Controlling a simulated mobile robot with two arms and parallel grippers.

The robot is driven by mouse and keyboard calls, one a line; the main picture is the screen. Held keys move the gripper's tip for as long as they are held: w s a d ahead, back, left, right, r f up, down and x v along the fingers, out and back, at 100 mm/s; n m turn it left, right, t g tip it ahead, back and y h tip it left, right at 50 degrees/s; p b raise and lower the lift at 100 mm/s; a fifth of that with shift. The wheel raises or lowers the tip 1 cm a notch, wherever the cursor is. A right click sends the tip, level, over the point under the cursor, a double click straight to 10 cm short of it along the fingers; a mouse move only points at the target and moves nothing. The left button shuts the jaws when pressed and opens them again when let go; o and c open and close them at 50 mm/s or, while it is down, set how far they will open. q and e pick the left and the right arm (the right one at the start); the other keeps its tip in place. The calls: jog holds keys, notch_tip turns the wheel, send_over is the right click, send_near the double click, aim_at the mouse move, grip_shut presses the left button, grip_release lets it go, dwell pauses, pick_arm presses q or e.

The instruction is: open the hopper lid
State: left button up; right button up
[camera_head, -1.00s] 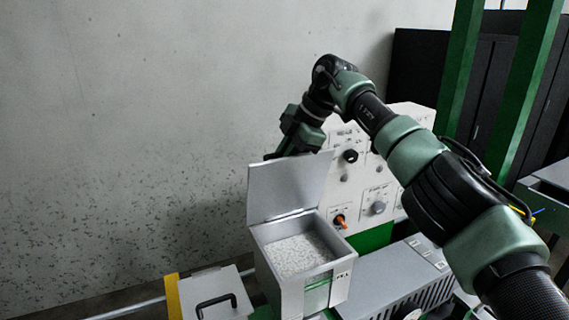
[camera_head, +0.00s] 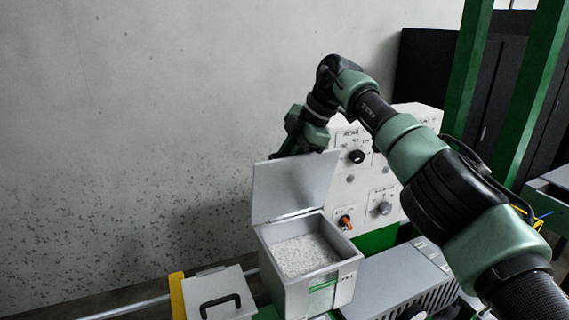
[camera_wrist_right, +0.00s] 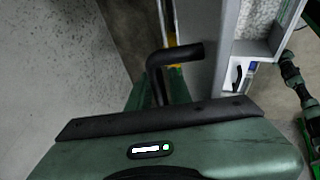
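The hopper (camera_head: 310,290) is a pale grey box, open at the top, with whitish granules (camera_head: 303,253) inside. Its flat grey lid (camera_head: 292,186) stands raised at the back, tilted up past the opening. My right gripper (camera_head: 284,150) is behind the lid's top edge, and its fingers are hidden there. In the right wrist view the gripper body fills the bottom. A black bent bar, seemingly the lid's handle (camera_wrist_right: 175,54), shows just beyond it, beside the lid's grey panel. I cannot tell whether the fingers touch it. My left gripper is out of view.
A white control panel (camera_head: 385,170) with knobs stands behind right of the hopper. A grey box with a black handle (camera_head: 220,303) is at the left front, beside a yellow strip (camera_head: 177,297). A grey vented housing (camera_head: 400,280) lies to the right. The wall is behind.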

aim_at(300, 186)
jog(key=v, duration=0.7)
jog(key=shift+r, duration=0.3)
jog(key=shift+d, duration=0.15)
